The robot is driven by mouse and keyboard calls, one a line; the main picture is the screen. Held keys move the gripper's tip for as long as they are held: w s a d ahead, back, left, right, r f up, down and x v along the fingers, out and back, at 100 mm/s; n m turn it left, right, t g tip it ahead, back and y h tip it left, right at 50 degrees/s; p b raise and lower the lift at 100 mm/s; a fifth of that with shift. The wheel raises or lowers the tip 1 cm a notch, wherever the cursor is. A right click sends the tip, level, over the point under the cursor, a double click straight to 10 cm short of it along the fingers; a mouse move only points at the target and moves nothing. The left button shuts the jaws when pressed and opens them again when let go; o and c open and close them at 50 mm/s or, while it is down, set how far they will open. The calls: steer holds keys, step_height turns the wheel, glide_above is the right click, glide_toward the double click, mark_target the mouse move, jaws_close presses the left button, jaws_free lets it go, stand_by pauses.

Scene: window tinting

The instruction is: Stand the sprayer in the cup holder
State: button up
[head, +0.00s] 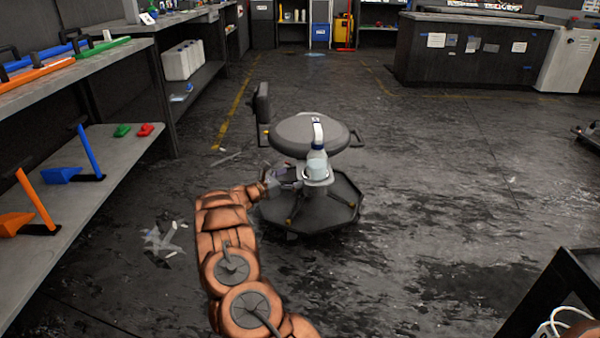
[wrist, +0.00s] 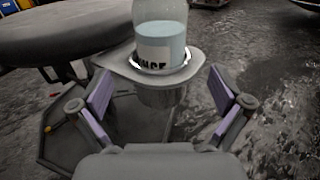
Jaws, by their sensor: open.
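The sprayer (head: 317,160) is a clear bottle with pale blue liquid and a white top. It stands upright in the ring of the grey cup holder (head: 326,181) on the side of a round rolling stool. In the wrist view the sprayer (wrist: 160,35) shows its lower part and label inside the cup holder (wrist: 190,70); its top is out of frame. My gripper (wrist: 158,95) is open, its two purple-padded fingers spread to the left and right, apart from the bottle and below it in the picture. In the head view my gripper (head: 285,178) is just left of the holder.
The stool (head: 295,135) has a grey seat and a dark polygonal base (head: 345,200). Shelves with blue and orange tools (head: 60,190) line the left. Crumpled clear scraps (head: 163,238) lie on the floor. Open floor lies right of the stool; a dark cart (head: 560,295) stands front right.

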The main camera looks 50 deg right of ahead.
steer(key=shift+a, duration=0.3)
